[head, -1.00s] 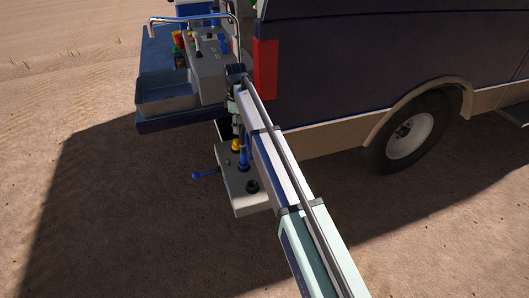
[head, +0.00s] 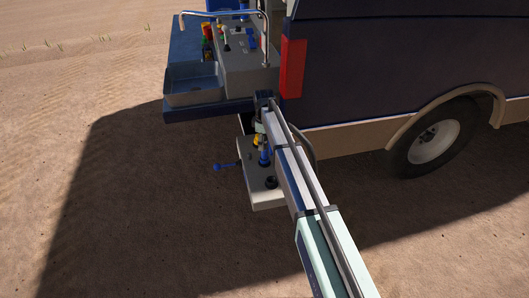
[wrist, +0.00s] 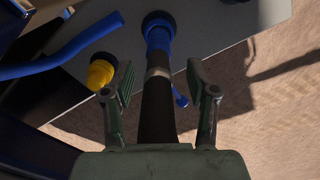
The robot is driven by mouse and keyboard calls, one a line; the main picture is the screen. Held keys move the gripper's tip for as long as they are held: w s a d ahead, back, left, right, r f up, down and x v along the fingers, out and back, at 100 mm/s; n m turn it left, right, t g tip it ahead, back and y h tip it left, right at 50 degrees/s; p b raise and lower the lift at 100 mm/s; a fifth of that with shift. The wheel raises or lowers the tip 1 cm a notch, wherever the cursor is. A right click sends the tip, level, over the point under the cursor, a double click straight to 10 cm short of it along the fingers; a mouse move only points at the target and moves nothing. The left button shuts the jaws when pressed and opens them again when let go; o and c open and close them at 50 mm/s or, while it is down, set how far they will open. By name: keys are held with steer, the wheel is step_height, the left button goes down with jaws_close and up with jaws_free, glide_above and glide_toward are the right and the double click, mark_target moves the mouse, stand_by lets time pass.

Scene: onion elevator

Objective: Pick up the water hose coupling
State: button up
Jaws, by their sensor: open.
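The water hose coupling looks like the blue fitting (wrist: 158,40) at the end of a dark hose (wrist: 157,108), with a pale metal band between them. It meets a dark round port on a grey panel. In the head view the blue fitting (head: 264,157) stands up from the grey panel box (head: 265,197) low behind the vehicle. My gripper (wrist: 154,82) is open in the wrist view, one finger on each side of the hose and band, with visible gaps. The blue fitting lies just beyond the fingertips. In the head view my arm partly hides this area.
A yellow fitting (wrist: 101,72) is left of my left finger. A blue bar (wrist: 62,50) crosses the upper left. A blue lever (head: 228,166) sticks out left of the panel box. Above are a grey basin (head: 193,84) and a bent rail (head: 225,13).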

steer(key=shift+d+f+p, duration=0.15)
steer(key=shift+f+p, duration=0.35)
steer(key=shift+f, duration=0.8)
steer(key=shift+d+f+p, duration=0.15)
steer(key=shift+f+p, duration=0.35)
steer(key=shift+f, duration=0.75)
jaws_close()
